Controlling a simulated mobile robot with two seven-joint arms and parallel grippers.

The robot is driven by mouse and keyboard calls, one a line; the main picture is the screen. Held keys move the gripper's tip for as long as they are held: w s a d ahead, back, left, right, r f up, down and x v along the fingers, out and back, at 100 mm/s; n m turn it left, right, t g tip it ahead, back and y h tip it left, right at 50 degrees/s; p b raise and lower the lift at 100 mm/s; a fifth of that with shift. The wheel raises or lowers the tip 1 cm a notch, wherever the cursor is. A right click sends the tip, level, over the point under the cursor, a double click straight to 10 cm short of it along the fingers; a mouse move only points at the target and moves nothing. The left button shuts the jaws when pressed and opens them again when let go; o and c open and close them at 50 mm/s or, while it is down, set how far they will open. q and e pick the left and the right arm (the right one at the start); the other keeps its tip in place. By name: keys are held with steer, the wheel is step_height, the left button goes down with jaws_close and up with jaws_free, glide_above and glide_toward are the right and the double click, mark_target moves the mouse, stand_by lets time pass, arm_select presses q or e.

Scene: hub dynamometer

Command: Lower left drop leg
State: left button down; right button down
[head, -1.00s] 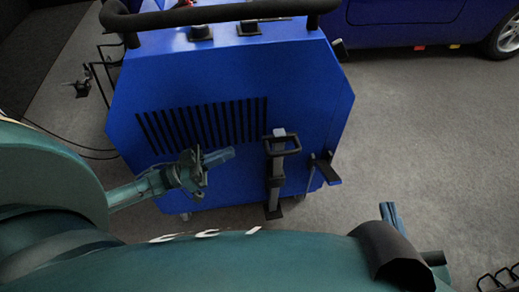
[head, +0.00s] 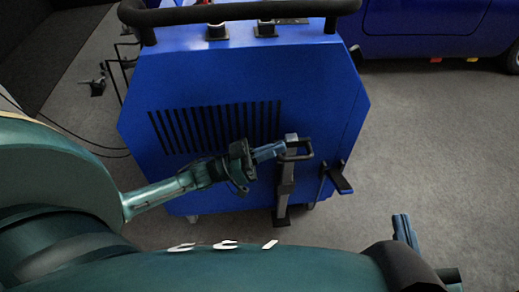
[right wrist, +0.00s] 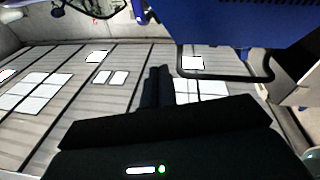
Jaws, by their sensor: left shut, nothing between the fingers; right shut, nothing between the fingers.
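The drop leg (head: 285,190) is a grey upright bar with a black loop handle (head: 298,151) at its top, on the front of the blue dynamometer cabinet (head: 210,160). Its dark foot is near the floor. My left gripper (head: 278,150) is shut and empty, with its fingertips at the top of the leg beside the loop handle. I cannot tell whether they touch it. My right gripper (head: 404,232) is shut and empty at the lower right, away from the leg; its fingers also show in the right wrist view (right wrist: 158,80).
A black pedal-like bracket (head: 340,178) sticks out right of the leg. A black push bar (head: 240,12) runs across the cabinet's top. A blue car (head: 430,25) stands behind at right. Cables (head: 90,148) lie at left. Grey floor (head: 440,130) is clear at right.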

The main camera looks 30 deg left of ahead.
mark_target(278, 161)
arm_select(q)
steer(key=shift+s+d+f+b, duration=0.15)
steer(key=shift+f+b, duration=0.15)
steer(key=shift+f, duration=0.75)
arm_select(e)
steer(key=shift+w+a+r, duration=0.15)
steer(key=shift+r, duration=0.25)
